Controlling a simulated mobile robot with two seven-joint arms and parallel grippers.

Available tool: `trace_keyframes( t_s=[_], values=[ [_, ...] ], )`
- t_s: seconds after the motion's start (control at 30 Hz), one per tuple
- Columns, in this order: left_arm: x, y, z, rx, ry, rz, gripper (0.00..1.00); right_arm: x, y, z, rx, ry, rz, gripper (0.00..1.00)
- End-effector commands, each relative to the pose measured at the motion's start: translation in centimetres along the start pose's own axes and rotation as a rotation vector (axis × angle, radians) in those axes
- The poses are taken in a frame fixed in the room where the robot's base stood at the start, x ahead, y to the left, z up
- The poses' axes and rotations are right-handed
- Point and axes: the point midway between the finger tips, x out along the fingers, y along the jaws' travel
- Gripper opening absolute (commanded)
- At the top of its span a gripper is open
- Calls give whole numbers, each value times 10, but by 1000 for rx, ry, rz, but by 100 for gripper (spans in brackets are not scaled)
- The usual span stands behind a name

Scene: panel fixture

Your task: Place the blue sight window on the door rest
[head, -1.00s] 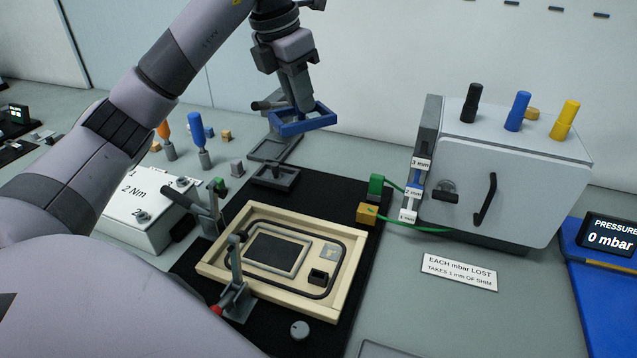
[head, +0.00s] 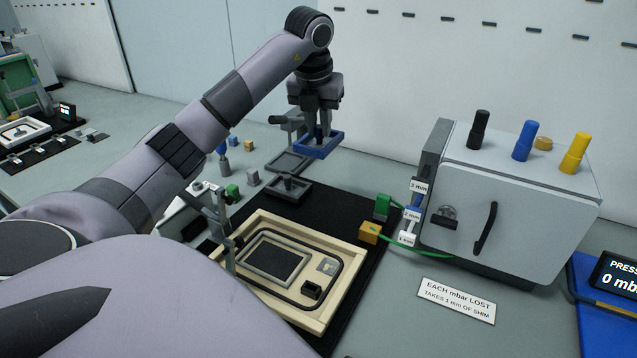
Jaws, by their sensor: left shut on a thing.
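The blue sight window (head: 325,151) is a small blue rectangular frame, held in the air behind the black mat. My left gripper (head: 322,134) points down and is shut on it. Below and left of the window lie a flat grey frame (head: 280,167) and, nearer, a small dark grey tray (head: 296,195) with a knob in its middle. No label shows which part is the door rest. A gap shows between the window and these parts. My right gripper is not in view.
A cream panel (head: 338,310) with a dark inset lies on the black mat (head: 365,205). An upright clamp (head: 222,225) stands at its left. Green and orange blocks (head: 369,231) with a green hose sit right, beside a grey box (head: 520,205) with coloured knobs.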

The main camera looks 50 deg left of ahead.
Motion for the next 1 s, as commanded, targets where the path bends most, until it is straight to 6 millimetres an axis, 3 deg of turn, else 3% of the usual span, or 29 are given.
trace_keyframes(
  t_s=[0.2,0.4,0.67,0.9,1.0],
  values=[
    [54,0,-16,2,4,2,0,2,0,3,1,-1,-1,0],
    [92,0,-26,2,2,1,0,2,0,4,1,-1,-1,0],
    [110,0,-31,2,0,-2,0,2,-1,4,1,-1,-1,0],
    [142,0,-40,2,1,-1,0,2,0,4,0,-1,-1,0],
    [144,0,-40,2,-2,-1,0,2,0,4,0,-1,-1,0]
  ],
)
